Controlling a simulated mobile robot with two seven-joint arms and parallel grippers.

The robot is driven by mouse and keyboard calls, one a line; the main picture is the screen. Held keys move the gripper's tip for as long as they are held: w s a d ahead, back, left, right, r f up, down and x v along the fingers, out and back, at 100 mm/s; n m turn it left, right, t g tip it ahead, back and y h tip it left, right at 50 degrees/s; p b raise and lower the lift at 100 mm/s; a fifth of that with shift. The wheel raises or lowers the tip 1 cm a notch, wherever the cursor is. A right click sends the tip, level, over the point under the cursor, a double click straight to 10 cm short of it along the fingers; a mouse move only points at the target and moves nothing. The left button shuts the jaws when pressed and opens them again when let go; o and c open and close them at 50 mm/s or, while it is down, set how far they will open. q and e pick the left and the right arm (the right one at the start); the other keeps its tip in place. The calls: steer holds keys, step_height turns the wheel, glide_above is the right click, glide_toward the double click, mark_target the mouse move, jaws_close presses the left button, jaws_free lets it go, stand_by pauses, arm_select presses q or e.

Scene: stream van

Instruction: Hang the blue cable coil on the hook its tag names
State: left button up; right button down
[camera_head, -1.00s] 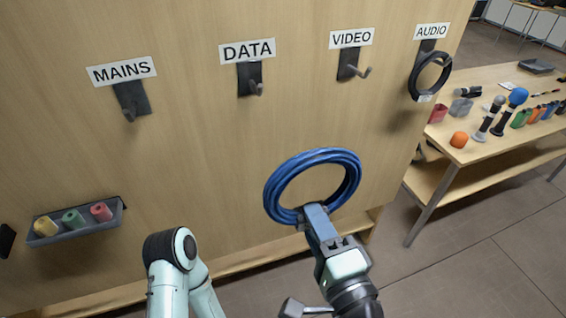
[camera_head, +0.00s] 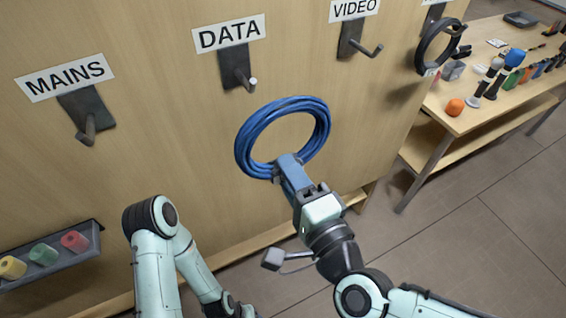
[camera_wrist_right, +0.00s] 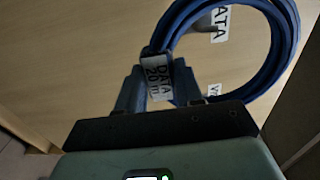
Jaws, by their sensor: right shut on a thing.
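The blue cable coil (camera_head: 284,106) is held up as a ring in front of the wooden panel. My right gripper (camera_head: 287,166) is shut on its lower edge. In the right wrist view the coil (camera_wrist_right: 287,50) carries a white tag (camera_wrist_right: 157,79) that reads DATA, with a second line like "20 m". The DATA hook (camera_head: 237,72), under the DATA sign (camera_head: 229,34), is above and slightly left of the coil in the head view. The coil is not on it. The hook looks empty. My left arm is folded at lower left; its gripper does not show.
The MAINS hook (camera_head: 88,118) and VIDEO hook (camera_head: 357,42) are empty. A black coil (camera_head: 424,50) hangs at the AUDIO hook. A grey tray (camera_head: 75,262) with coloured rolls is fixed low left. A table (camera_head: 440,108) with microphones stands at right.

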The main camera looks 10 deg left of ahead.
steer(key=shift+w+a, duration=0.35)
steer(key=shift+w, duration=0.1)
arm_select(q)
step_height(320, 180, down, 6)
steer(key=s+b, duration=0.2)
steer(key=b, duration=0.3)
steer(key=shift+s, duration=0.4)
arm_select(e)
steer(key=f+x, duration=0.2)
steer(key=x, duration=1.2)
steer(key=shift+w+a+f, duration=0.15)
steer(key=shift+w+f, duration=0.1)
steer(key=shift+f, duration=0.1)
arm_select(q)
steer(key=shift+r, duration=0.1)
arm_select(e)
steer(key=c, duration=0.7)
jaws_free()
steer(key=shift+o, duration=0.3)
